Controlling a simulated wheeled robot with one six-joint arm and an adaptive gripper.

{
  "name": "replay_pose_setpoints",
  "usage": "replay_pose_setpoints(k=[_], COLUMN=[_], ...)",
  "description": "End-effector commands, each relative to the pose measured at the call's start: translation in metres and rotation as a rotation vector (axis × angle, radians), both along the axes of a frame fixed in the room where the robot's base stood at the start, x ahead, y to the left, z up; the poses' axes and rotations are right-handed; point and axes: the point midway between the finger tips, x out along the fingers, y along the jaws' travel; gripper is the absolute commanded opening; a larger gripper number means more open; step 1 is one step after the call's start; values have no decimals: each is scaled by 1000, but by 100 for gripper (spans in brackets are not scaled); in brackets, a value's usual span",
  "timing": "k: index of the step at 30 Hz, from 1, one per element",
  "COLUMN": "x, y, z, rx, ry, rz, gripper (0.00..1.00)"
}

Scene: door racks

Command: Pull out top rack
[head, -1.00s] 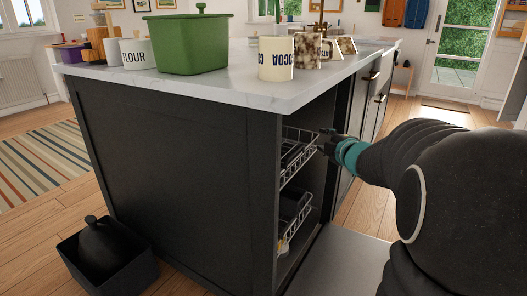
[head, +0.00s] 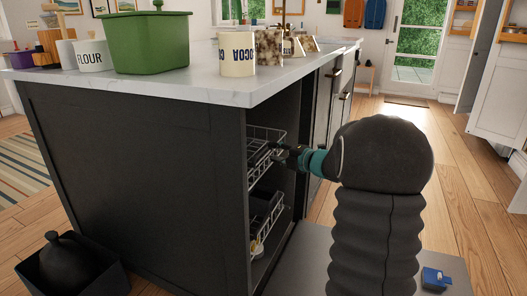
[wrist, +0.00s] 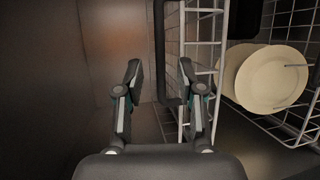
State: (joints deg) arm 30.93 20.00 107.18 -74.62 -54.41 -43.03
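The top rack (head: 266,140) is a white wire basket in the open end of the dark cabinet. My gripper (head: 281,152) is at its front end, overlapping the wires in the head view. In the wrist view my gripper (wrist: 160,76) is open, with its two fingers apart. The rack's wire side (wrist: 203,50) runs by the right finger, and a dark upright bar shows between the fingers. I cannot tell whether the fingers touch the wires.
A lower rack (head: 268,222) sits below. White plates (wrist: 272,78) stand at right in the wrist view. The pale countertop (head: 200,91) overhangs the cabinet. A black bin (head: 75,272) is on the floor at left, and a blue box (head: 436,279) lies at lower right.

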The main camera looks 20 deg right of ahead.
Motion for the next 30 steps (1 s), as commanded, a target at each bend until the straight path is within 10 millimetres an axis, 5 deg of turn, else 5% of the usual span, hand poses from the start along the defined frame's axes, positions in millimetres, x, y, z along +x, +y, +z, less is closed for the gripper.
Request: replay_pose_setpoints(k=[12,24,28,30], x=[54,59,59,59], y=[22,24,24,24], z=[-11,-12,-12,-12], rx=[0,0,-1,-1], ry=[1,1,1,1], rz=[1,-2,-1,-1], gripper=[38,38,6,0])
